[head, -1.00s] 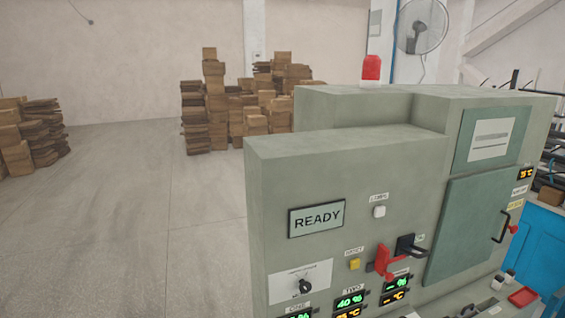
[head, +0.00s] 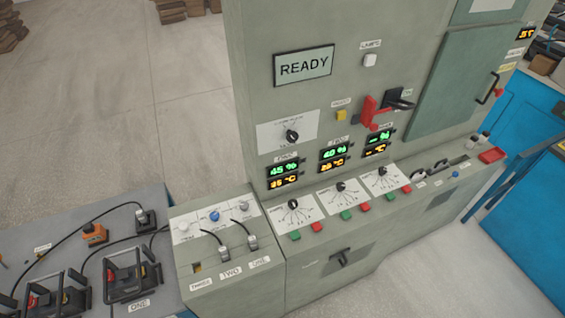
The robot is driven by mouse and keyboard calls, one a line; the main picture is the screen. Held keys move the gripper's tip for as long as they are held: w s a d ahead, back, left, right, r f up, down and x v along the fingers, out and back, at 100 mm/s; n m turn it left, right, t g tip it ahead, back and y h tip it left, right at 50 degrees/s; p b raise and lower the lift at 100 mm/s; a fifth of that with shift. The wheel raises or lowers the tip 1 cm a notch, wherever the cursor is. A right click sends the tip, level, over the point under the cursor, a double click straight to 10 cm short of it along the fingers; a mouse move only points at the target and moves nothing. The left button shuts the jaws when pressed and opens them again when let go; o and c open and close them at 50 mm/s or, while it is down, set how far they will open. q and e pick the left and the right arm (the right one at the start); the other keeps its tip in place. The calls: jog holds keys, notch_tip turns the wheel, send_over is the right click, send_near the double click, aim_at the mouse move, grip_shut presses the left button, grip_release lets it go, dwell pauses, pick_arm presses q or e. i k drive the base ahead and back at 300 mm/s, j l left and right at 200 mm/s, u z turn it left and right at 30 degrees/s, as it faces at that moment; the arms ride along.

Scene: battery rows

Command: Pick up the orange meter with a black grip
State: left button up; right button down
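A small orange object with a dark top (head: 95,236), which looks like the orange meter, lies on the grey bench (head: 60,236) at the left of the head view. It sits behind the black-framed batteries, near a black cable. It is small, so its grip cannot be made out clearly. Neither of my grippers shows in the head view.
Two black-framed batteries (head: 130,277) stand at the bench's front. Beside it is a grey-green machine (head: 250,90) with a READY screen (head: 303,66), knobs, coloured buttons and a red switch (head: 373,110). A blue cabinet (head: 535,225) stands at right. Open floor lies behind.

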aim_at(91, 233)
jog(key=u, duration=1.7)
jog(key=z, duration=0.95)
jog(key=j+z, duration=0.4)
jog(key=k+j+z, duration=0.1)
jog(key=j+z, duration=0.3)
jog(key=k+j+z, duration=0.15)
jog(key=j+z, duration=0.25)
jog(key=k+j+z, duration=0.15)
jog(key=z, duration=0.25)
jog(key=k+j+z, duration=0.25)
jog(key=z, duration=0.15)
jog(key=j, duration=0.15)
